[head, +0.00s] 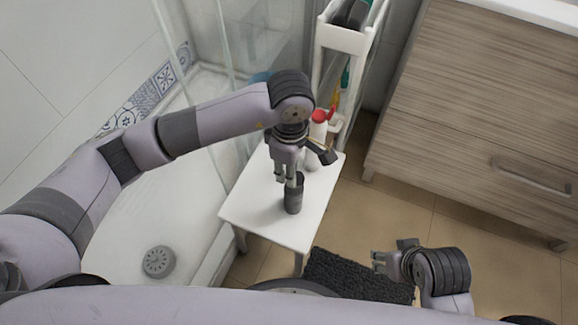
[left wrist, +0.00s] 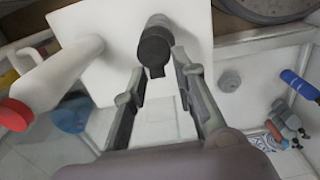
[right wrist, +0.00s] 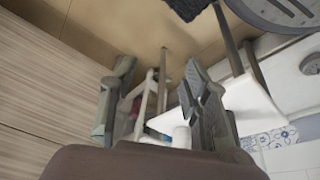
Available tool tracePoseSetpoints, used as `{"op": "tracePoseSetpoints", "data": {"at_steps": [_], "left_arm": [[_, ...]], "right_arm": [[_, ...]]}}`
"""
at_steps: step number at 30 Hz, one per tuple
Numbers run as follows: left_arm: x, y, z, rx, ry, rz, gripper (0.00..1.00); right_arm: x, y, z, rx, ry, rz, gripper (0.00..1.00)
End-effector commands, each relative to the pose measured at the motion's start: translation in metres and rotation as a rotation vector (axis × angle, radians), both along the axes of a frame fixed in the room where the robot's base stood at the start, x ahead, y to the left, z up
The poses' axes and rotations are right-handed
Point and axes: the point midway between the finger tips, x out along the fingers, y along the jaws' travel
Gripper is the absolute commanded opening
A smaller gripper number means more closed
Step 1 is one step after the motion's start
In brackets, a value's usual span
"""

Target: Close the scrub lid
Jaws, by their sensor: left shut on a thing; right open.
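The scrub (head: 294,200) is a dark grey cylindrical container standing on the white table (head: 262,222). Its dark top, with a small tab, shows in the left wrist view (left wrist: 155,48); whether this lid is open or closed is hard to tell. My left gripper (head: 289,180) reaches down from above and is shut at the scrub's top, with one finger on either side in the left wrist view (left wrist: 158,75). The exact contact is unclear. My right gripper (head: 382,260) is open and empty, low and to the right of the table; its spread fingers show in the right wrist view (right wrist: 158,80).
A white bottle with a red cap (head: 321,115) stands behind the scrub on the table. A narrow white cart (head: 342,40) is at the back, a wooden cabinet (head: 480,100) at the right. A dark mat (head: 355,278) lies on the floor. The table's front is clear.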

Motion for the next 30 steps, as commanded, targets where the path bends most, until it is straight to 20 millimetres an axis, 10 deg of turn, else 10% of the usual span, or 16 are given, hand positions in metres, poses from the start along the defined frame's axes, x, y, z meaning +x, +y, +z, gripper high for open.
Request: {"op": "tracePoseSetpoints", "data": {"at_steps": [9,30], "left_arm": [[0.0,0.0,0.0,0.0,0.0,0.0,0.0],[0.0,0.003,-0.004,-0.033,0.013,0.001,0.0]], "right_arm": [[0.0,0.0,0.0,0.001,-0.001,0.0,0.43],[-0.004,-0.002,0.014,0.005,-0.013,-0.002,0.43]]}}
